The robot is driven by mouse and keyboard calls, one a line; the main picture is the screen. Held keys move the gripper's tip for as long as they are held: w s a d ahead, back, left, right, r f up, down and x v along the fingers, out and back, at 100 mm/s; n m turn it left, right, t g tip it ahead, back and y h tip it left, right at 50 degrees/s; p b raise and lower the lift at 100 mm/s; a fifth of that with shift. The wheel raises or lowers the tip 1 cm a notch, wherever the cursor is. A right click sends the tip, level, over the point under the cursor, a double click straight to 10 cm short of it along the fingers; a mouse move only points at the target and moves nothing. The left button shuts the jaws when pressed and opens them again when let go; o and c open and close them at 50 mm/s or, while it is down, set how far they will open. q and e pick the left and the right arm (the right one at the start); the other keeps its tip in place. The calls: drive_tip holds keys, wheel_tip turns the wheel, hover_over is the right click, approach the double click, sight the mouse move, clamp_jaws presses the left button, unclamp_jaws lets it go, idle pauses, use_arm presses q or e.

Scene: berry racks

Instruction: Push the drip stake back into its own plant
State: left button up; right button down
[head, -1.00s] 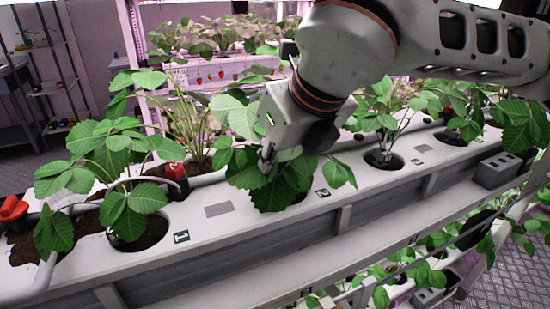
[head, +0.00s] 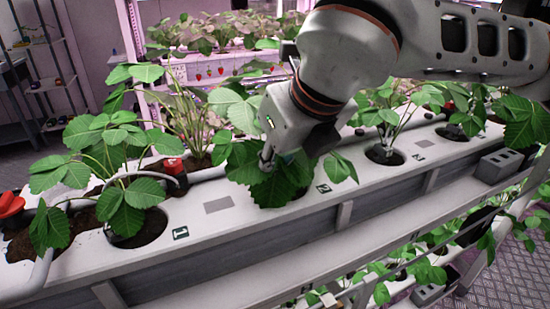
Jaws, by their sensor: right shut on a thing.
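My right gripper (head: 268,160) reaches down from the upper right into the leafy plant (head: 275,187) behind the label 2 (head: 323,188). Its fingers are shut at leaf height, on what I take to be the drip stake. The stake itself is hidden by the fingers and leaves, so I cannot tell whether its tip is in the soil. This plant's hole is mostly covered by its leaves. My left gripper is not in view.
The white planting channel (head: 218,207) runs across the view. Another plant (head: 125,210) grows at label 1 (head: 180,233), with a red-topped fitting (head: 173,165) behind it. A plant in an open hole (head: 385,155) stands to the right. A grey block (head: 498,164) sits at the right edge.

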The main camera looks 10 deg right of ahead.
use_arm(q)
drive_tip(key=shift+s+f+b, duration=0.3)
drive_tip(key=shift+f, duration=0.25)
use_arm(e)
drive_tip(key=shift+f, duration=0.75)
drive_tip(key=shift+f, duration=0.45)
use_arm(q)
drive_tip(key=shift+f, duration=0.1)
use_arm(e)
drive_tip(key=c, duration=1.4)
unclamp_jaws()
drive_tip(key=shift+r, duration=0.15)
drive_tip(key=shift+r+p, duration=0.3)
drive_tip(key=shift+r, duration=0.65)
drive_tip(key=shift+r+p, duration=1.05)
drive_tip(key=shift+r, duration=0.95)
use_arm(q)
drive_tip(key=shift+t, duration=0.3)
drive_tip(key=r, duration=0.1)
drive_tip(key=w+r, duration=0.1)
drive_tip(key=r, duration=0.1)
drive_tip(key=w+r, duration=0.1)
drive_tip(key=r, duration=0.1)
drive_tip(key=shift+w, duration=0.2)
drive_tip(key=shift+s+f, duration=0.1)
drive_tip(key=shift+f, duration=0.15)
use_arm(e)
drive_tip(key=shift+f, duration=0.1)
